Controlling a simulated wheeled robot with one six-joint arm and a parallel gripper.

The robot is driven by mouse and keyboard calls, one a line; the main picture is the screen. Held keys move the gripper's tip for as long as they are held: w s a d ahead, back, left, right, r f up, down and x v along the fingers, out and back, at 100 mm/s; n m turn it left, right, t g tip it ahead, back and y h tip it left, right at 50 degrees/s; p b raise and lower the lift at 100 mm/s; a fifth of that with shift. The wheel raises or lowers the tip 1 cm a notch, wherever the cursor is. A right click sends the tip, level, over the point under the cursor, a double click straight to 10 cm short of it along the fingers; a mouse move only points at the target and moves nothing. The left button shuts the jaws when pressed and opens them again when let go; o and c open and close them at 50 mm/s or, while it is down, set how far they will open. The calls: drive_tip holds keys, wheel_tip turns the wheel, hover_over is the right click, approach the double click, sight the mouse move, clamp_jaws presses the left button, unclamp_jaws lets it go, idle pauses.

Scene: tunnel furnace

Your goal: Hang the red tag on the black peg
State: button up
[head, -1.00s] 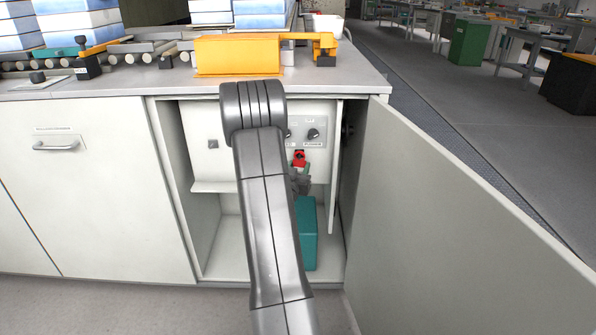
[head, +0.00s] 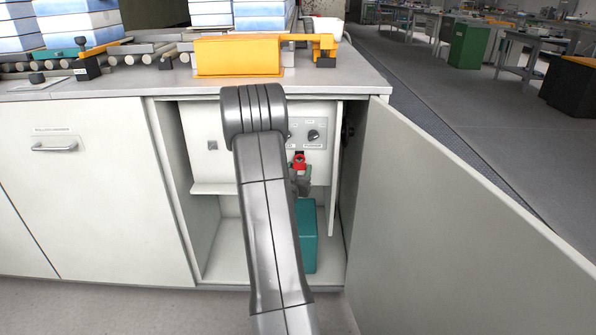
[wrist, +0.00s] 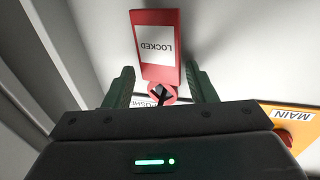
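The red tag (wrist: 141,70) bears a white label reading LOCKED, upside down in the wrist view. The ring at its end lies around the black peg (wrist: 160,94), and the tag lies close to the pale panel. My gripper (wrist: 159,72) is open, with one green finger on each side of the tag and a visible gap on both sides. In the head view the tag (head: 299,158) shows small and red inside the open cabinet, just right of my arm. My arm hides part of the panel there.
The pale control panel (head: 213,168) has knobs (head: 313,135). An orange plate marked MAIN (wrist: 265,111) with a red knob is at the wrist view's right. A teal box (head: 308,240) stands on the cabinet floor below. The open door (head: 440,210) bounds the right side.

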drive_tip(key=shift+o, duration=1)
drive_tip(key=shift+s+a, duration=0.15)
drive_tip(key=shift+s, duration=0.15)
drive_tip(key=p+v, duration=0.2)
drive_tip(key=v, duration=1.1)
drive_tip(key=shift+s+p, duration=0.2)
drive_tip(key=shift+p, duration=0.1)
